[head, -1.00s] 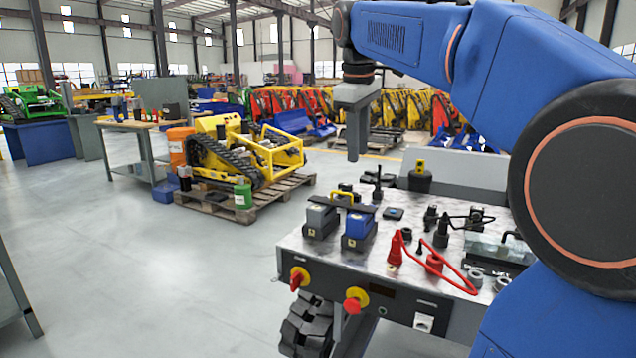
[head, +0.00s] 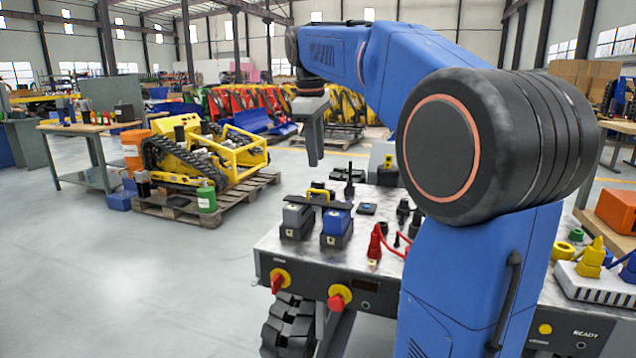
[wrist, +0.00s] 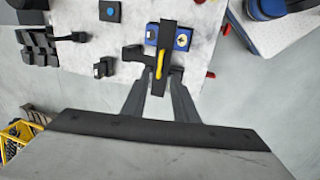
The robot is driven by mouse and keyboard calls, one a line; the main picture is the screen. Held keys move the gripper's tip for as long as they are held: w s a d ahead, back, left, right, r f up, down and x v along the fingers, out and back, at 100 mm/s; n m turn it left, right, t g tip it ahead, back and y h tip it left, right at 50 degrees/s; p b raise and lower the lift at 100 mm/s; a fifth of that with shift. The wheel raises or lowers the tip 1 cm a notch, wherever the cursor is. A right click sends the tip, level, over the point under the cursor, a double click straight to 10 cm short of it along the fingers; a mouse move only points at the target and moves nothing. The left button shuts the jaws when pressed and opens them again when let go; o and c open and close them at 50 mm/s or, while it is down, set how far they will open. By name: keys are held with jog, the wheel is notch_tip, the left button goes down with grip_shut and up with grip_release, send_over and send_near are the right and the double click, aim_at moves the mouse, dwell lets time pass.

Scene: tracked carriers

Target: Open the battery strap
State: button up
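The battery strap (head: 316,202) is a dark bar lying across the tops of a grey battery (head: 297,218) and a blue battery (head: 337,225). A yellow handle (head: 320,191) stands on it. My gripper (head: 315,163) hangs pointing down above the strap, apart from it. In the wrist view my gripper (wrist: 162,72) is open, with a gap between its fingertips. The strap (wrist: 167,35) and the yellow handle (wrist: 160,66) show in line with that gap. The blue battery (wrist: 183,39) is right of the strap. The grey battery is partly hidden there.
The bench top (head: 275,240) holds a red plug (head: 375,243), several black parts and a small dark block (head: 366,209). Red knobs (head: 338,299) stick out of its front. My arm hides the bench's middle right. A white unit with yellow plugs (head: 592,262) stands at right.

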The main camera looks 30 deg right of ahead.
send_over(319, 202)
notch_tip(319, 202, down, 9)
jog(key=shift+a+r, duration=0.1)
grip_shut()
dwell(1.5)
